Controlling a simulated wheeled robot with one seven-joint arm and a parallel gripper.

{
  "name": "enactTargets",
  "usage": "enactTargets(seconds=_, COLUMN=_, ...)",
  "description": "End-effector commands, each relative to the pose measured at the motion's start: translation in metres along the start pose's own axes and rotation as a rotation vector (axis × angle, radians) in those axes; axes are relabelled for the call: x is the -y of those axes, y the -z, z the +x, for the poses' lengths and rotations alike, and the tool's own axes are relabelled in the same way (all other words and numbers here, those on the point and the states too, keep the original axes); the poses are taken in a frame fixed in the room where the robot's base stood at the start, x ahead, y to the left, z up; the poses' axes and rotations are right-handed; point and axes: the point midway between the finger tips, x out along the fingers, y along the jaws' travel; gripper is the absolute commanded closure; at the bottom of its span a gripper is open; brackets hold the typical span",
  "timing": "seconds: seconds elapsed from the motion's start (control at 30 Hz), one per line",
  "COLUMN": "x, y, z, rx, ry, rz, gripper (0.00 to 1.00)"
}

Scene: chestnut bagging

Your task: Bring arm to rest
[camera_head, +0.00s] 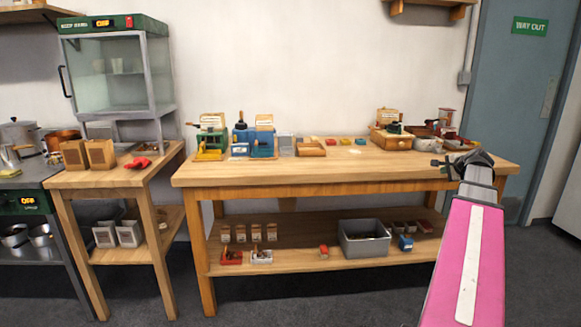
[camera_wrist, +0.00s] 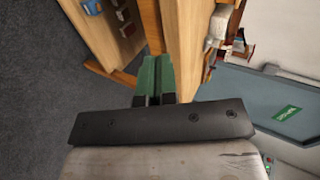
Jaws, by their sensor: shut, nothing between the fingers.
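My arm, with a pink link, reaches in from the lower right of the head view. My gripper (camera_head: 438,163) is at the right end of the long wooden table (camera_head: 330,178), near its front edge, pointing left. In the wrist view my gripper (camera_wrist: 157,75) shows its two green fingers close together and shut, with nothing between them. The table's wood (camera_wrist: 182,40) lies just beyond the fingertips in that view. I cannot tell whether the fingers touch it.
A glass warming cabinet (camera_head: 105,75) stands on a smaller wooden table (camera_head: 120,175) at left. Small machines, boxes and trays line the long table's back. Its lower shelf holds a grey bin (camera_head: 364,241). A blue-grey door (camera_head: 520,100) is at right. The table's front middle is clear.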

Motion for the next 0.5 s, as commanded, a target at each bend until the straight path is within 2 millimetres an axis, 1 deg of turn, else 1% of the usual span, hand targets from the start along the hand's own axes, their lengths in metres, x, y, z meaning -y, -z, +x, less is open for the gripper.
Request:
enactTargets(seconds=0.17, x=-0.018, y=-0.027, z=0.015, rx=0.030, ry=-0.047, rz=-0.056, gripper=1.00)
enactTargets(seconds=0.27, x=-0.033, y=-0.047, z=0.027, rx=0.053, ry=-0.084, rz=-0.100, gripper=1.00)
enactTargets(seconds=0.37, x=-0.050, y=-0.071, z=0.039, rx=0.083, ry=-0.127, rz=-0.154, gripper=1.00)
enactTargets(seconds=0.47, x=-0.072, y=-0.102, z=0.052, rx=0.121, ry=-0.181, rz=-0.226, gripper=1.00)
enactTargets(seconds=0.5, x=-0.083, y=-0.118, z=0.059, rx=0.142, ry=-0.207, rz=-0.262, gripper=1.00)
